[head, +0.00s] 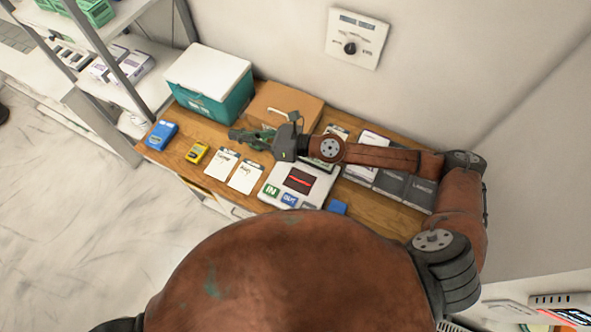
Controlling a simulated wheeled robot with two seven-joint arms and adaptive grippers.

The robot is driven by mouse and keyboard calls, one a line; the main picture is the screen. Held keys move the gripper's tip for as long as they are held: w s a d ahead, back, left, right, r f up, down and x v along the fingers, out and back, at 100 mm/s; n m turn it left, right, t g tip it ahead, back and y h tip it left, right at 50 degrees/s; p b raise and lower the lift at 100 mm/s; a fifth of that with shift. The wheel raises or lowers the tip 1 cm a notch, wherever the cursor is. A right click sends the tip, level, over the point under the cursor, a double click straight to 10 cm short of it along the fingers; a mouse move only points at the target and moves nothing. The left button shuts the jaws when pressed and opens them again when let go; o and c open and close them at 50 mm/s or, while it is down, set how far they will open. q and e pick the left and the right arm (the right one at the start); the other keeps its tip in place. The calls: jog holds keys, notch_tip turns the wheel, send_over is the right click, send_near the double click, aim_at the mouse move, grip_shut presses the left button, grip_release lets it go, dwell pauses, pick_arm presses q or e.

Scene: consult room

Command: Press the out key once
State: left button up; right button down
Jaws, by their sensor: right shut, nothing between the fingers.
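The blue OUT key (289,200) is on the front part of a white time-clock-like device (322,188) lying on the wooden counter. A green IN key (271,191) sits to its left, and a dark panel with a red strip (299,180) is behind them. My right gripper (238,136) comes in from the right, over the back of the counter. It is shut and empty, its fingers pointing left, in front of the cardboard box and well behind and left of the OUT key. The key is not covered. My left gripper is out of view.
A teal cooler with white lid (212,77) and a cardboard box (285,98) stand at the back. Two white cards (245,177), a yellow device (196,153) and a blue device (161,135) lie left. Dark folders (389,184) lie right. A wall control (357,38) hangs above.

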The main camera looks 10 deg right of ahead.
jog(key=s+a+f+n+g+h+b, duration=0.1)
jog(key=s+f+n+g+b, duration=0.1)
jog(key=f+n, duration=0.3)
jog(key=s+a+f+n+g+h+b, duration=0.1)
jog(key=s+a+f+n+g, duration=0.1)
jog(key=f+n, duration=0.3)
pick_arm(q)
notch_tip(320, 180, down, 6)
jog(key=b, duration=0.2)
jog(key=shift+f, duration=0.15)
pick_arm(e)
jog(key=w+d+f+t+h, duration=0.2)
jog(key=w+d+f+h, duration=0.3)
jog(key=f, duration=0.6)
jog(key=w+d, duration=0.1)
jog(key=d, duration=0.1)
jog(key=shift+w+d+f+h, duration=0.15)
jog(key=shift+w+d+h, duration=0.15)
jog(key=shift+w+h, duration=0.1)
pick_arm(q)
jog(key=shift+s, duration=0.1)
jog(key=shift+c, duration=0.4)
